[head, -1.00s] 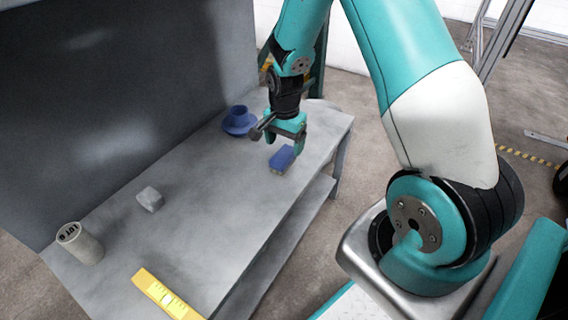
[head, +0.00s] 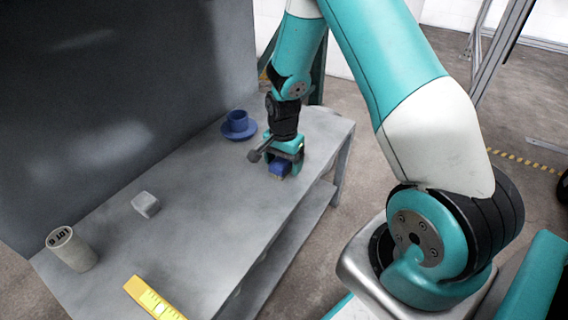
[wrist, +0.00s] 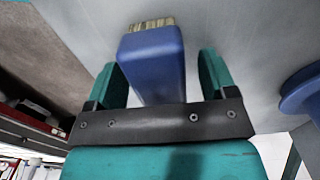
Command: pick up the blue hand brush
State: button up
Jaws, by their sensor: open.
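The blue hand brush (head: 279,169) is a blue block on the grey bench top, near its front edge. In the wrist view the brush (wrist: 152,62) shows its blue body and tan bristles at the far end. My gripper (head: 284,168) is down over the brush from above. In the wrist view my gripper (wrist: 160,78) is open, with one teal finger on each side of the brush. A gap shows at the right finger; the left finger is close to the brush, and I cannot tell if it touches. In the head view the gripper hides part of the brush.
A blue cup on a saucer (head: 238,133) stands behind and left of my gripper; the saucer's edge (wrist: 301,90) also shows in the wrist view. The bench middle is clear.

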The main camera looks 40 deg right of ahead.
jog(key=shift+f, duration=0.2)
jog(key=shift+c, duration=0.3)
jog(key=c, duration=1)
jog(key=shift+o, duration=0.2)
jog(key=shift+r, duration=0.15)
notch_tip(320, 180, up, 20)
jog(key=p, duration=0.7)
jog(key=shift+r, duration=0.15)
